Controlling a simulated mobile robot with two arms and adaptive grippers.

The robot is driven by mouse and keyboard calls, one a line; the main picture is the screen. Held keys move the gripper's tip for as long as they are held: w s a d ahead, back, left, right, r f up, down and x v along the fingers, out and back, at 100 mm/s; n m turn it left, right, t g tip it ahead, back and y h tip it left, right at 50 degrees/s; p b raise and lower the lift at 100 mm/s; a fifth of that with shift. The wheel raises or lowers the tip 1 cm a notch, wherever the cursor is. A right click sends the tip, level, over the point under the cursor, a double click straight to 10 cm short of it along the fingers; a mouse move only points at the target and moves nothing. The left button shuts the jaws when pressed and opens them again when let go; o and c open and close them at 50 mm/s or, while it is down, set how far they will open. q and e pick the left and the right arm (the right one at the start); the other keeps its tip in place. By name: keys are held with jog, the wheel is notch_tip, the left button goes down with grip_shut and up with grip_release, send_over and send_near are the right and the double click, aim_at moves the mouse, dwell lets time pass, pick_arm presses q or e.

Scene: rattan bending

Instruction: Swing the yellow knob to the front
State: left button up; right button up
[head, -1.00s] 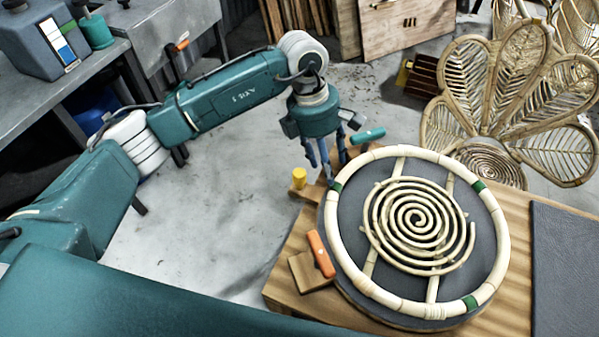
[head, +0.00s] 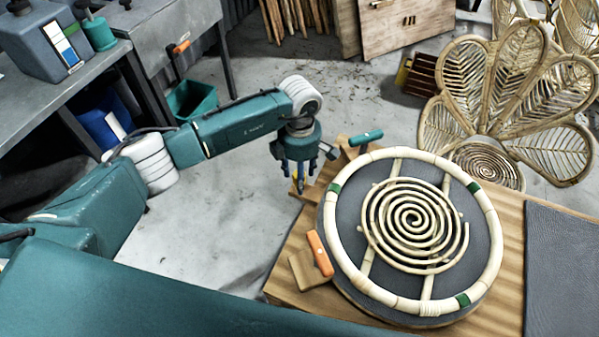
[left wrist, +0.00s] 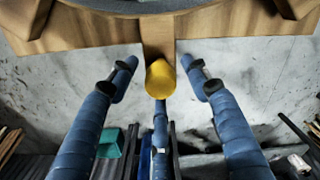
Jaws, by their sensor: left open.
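The yellow knob (left wrist: 160,79) is on a short wooden arm (left wrist: 157,36) that juts from the wooden table edge. In the head view the yellow knob (head: 295,179) shows only in part, behind my fingers. My left gripper (head: 300,186) is open and points down at the knob. In the left wrist view the knob lies between the two side fingers, with a gap on either side, and the third finger is just below it. I cannot tell whether that finger touches it. My right gripper is not in view.
The rattan ring with its spiral (head: 415,220) lies on a dark round plate. A teal handle (head: 366,137) and an orange handle (head: 320,254) stand beside the ring. A dark mat (head: 565,270) lies at right. Open floor (head: 215,235) is left of the table.

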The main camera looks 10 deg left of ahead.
pick_arm(q)
jog(key=shift+f, duration=0.1)
grip_shut()
dwell(0.3)
